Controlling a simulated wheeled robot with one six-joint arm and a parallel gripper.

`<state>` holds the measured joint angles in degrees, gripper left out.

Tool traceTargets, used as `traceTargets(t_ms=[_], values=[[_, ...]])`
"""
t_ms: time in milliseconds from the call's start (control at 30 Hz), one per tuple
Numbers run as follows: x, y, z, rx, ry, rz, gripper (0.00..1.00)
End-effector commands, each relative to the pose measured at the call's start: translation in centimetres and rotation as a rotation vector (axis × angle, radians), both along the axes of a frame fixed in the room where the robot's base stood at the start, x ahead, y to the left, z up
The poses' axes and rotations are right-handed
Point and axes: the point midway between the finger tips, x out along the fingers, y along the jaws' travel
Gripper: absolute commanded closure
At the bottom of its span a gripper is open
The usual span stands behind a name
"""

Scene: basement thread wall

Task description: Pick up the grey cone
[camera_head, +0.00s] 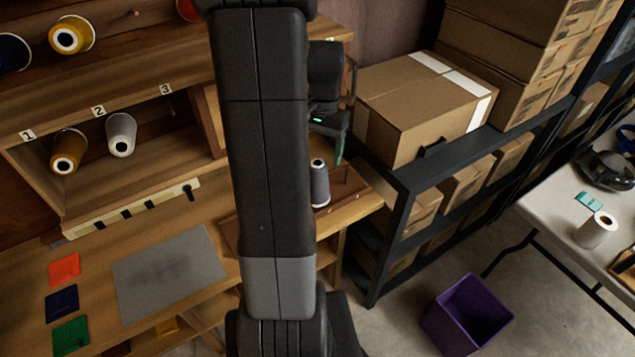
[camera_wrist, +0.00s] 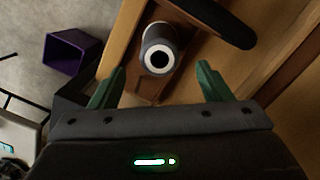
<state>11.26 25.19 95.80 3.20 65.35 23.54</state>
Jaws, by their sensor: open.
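The grey cone (camera_head: 320,184) stands upright on the wooden bench, just right of my arm in the head view. In the wrist view the grey cone (camera_wrist: 159,50) shows from above, its white ring and dark centre facing the camera. My gripper (camera_wrist: 160,82) is open, with its two green fingers spread to either side below the cone and nothing between them. In the head view my gripper (camera_head: 339,150) is above and slightly right of the cone, partly hidden by my arm. The gap between fingers and cone is hard to judge.
A whitish cone (camera_head: 121,134) and a yellow cone (camera_head: 68,151) sit in numbered cubbies at left. A cardboard box (camera_head: 410,105) on a dark metal rack stands close right of my gripper. A purple bin (camera_head: 469,314) is on the floor. A dark rounded bar (camera_wrist: 215,20) lies near the cone.

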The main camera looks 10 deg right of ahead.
Motion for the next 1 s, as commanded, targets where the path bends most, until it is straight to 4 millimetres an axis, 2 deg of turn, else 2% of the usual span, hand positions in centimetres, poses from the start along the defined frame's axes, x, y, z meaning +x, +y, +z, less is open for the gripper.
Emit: traceTargets(t_ms=[100, 267, 600, 867, 967, 1000], values=[[-0.2, 0.1, -1.5, 0.000, 0.002, 0.000, 0.29], [-0.3, 0.3, -2.4, 0.000, 0.002, 0.001, 0.29], [-1.0, 0.9, -6.8, 0.000, 0.001, 0.001, 0.29], [-1.0, 0.9, -7.1, 0.000, 0.000, 0.000, 0.29], [-1.0, 0.9, -7.1, 0.000, 0.000, 0.000, 0.44], [-1.0, 0.9, -7.1, 0.000, 0.000, 0.000, 0.52]])
